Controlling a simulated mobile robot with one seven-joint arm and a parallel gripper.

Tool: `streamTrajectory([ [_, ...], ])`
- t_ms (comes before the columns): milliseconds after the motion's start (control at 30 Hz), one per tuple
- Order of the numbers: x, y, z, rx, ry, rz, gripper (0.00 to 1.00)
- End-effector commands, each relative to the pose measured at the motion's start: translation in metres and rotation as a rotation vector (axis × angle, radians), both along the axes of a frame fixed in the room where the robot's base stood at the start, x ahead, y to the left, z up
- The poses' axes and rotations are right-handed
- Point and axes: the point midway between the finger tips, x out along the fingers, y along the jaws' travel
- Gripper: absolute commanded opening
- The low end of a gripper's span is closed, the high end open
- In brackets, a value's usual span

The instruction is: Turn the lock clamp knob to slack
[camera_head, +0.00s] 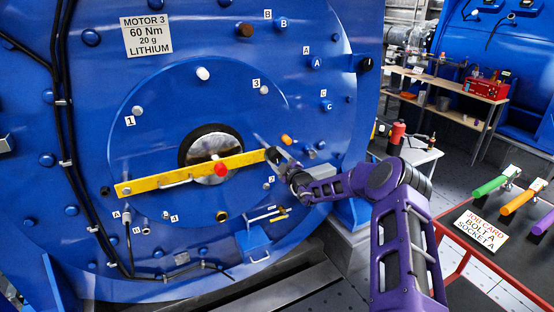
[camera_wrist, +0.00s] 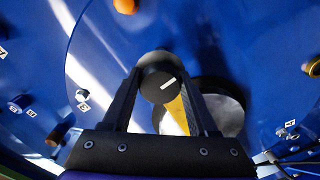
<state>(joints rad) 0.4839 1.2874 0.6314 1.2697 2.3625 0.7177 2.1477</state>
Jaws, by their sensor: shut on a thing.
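The lock clamp knob (camera_wrist: 160,85) is black and round, with a short white pointer line on its face. In the wrist view it sits between the two fingers of my gripper (camera_wrist: 159,72), which are shut on it. The white line slants, tilted up to the right. In the head view my gripper (camera_head: 275,154) is at the right end of the yellow bar (camera_head: 140,186), which crosses the motor's centre. Scale marks around the knob cannot be made out.
The blue motor face (camera_head: 150,85) carries several bolts and numbered labels. A red knob (camera_head: 221,169) sits at the middle of the bar. A blue box (camera_head: 254,241) hangs below. A red-edged table with coloured-handled tools and a job card (camera_head: 482,230) stands at right.

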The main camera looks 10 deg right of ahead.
Motion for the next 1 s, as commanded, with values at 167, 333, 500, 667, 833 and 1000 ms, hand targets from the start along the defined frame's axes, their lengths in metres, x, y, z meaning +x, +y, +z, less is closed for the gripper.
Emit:
streamTrajectory([
  [167,0.0003,0.0001,0.0006,-0.126,-0.042,0.000,0.04],
  [333,0.0004,0.0002,0.0013,-0.276,-0.092,0.001,0.04],
  [500,0.0003,0.0003,0.0018,-0.430,-0.142,0.001,0.04],
  [667,0.0005,0.0002,0.0023,-0.576,-0.189,0.001,0.04],
  [833,0.0005,0.0003,0.0031,-0.729,-0.239,0.001,0.04],
  [1000,0.0004,0.0002,0.0029,-0.882,-0.289,0.000,0.04],
])
